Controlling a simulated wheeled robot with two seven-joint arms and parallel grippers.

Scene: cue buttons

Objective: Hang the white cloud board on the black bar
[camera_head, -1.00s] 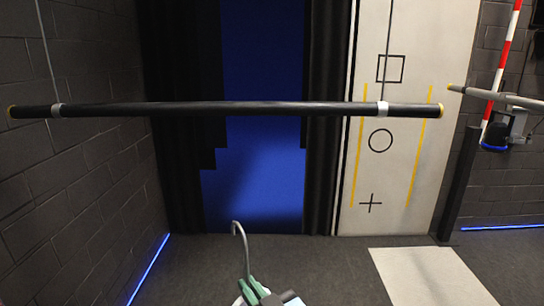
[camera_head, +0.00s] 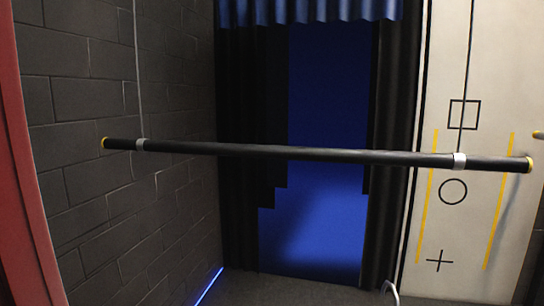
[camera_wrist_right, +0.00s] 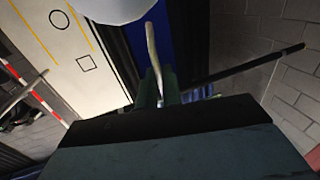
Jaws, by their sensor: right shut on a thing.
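The black bar (camera_head: 300,153) hangs level on two thin wires, with pale clamps and yellow ends. It also shows in the right wrist view (camera_wrist_right: 245,65). A grey hook (camera_head: 391,291) shows at the bottom edge of the head view, below the bar and apart from it. In the right wrist view, my right gripper (camera_wrist_right: 159,86) is shut around a thin pale stem (camera_wrist_right: 153,45). A white rounded piece (camera_wrist_right: 112,8), apparently part of the cloud board, shows at the top edge. Most of the board is hidden. My left gripper is not in view.
A dark brick wall (camera_head: 90,100) stands close to the bar's left end. Black and blue curtains (camera_head: 325,110) hang behind the bar. A white panel (camera_head: 450,225) with black shapes and yellow lines is behind its right end. The air around the bar looks clear.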

